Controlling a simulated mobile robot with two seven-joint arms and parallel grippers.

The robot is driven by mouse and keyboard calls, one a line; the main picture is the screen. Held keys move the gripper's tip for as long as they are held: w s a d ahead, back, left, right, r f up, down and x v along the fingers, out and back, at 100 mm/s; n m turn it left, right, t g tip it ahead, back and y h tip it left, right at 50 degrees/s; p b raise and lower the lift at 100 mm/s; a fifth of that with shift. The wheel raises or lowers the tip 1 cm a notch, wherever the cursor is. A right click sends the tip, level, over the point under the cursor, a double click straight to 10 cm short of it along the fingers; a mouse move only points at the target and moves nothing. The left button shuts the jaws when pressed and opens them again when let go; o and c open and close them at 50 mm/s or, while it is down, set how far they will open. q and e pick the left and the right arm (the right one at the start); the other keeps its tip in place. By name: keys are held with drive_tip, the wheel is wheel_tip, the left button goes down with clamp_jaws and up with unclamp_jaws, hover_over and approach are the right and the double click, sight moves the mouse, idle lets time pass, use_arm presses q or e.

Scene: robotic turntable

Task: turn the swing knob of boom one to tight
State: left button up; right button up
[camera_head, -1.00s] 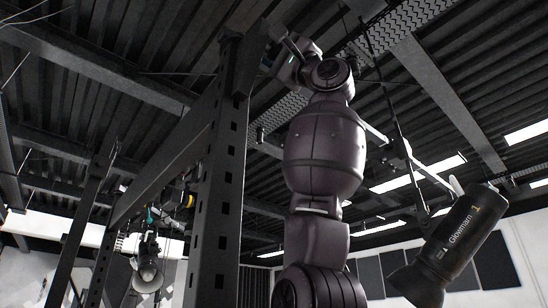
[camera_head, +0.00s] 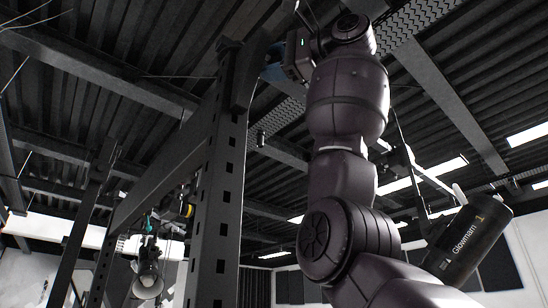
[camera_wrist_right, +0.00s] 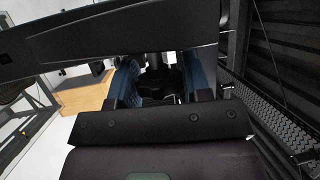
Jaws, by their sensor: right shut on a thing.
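My right arm reaches up to the top of a dark perforated post. My right gripper (camera_head: 274,62) is at the post's upper end, with its blue fingers partly hidden behind the post. In the right wrist view the two blue fingers (camera_wrist_right: 163,82) are shut on a dark knob-like thing (camera_wrist_right: 160,84), likely the swing knob. A dark beam crosses in front and hides part of it; its tightness cannot be told. The black lamp marked "Glowmam 1" (camera_head: 470,238) hangs at the right. My left gripper is not in view.
The perforated post (camera_head: 217,215) stands just left of my right arm. A dark beam (camera_head: 165,160) runs from it to the left. A second lamp (camera_head: 147,282) hangs low at the left. A wooden box (camera_wrist_right: 85,97) shows in the wrist view.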

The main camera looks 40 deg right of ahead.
idle(0.5)
drive_tip(key=o, duration=0.9)
drive_tip(key=shift+c, duration=0.2)
drive_tip(key=shift+s, duration=0.1)
drive_tip(key=b+v, duration=0.2)
drive_tip(key=v, duration=0.8)
drive_tip(key=shift+s+d+r, duration=0.15)
drive_tip(key=shift+s+d, duration=0.05)
drive_tip(key=shift+s, duration=0.1)
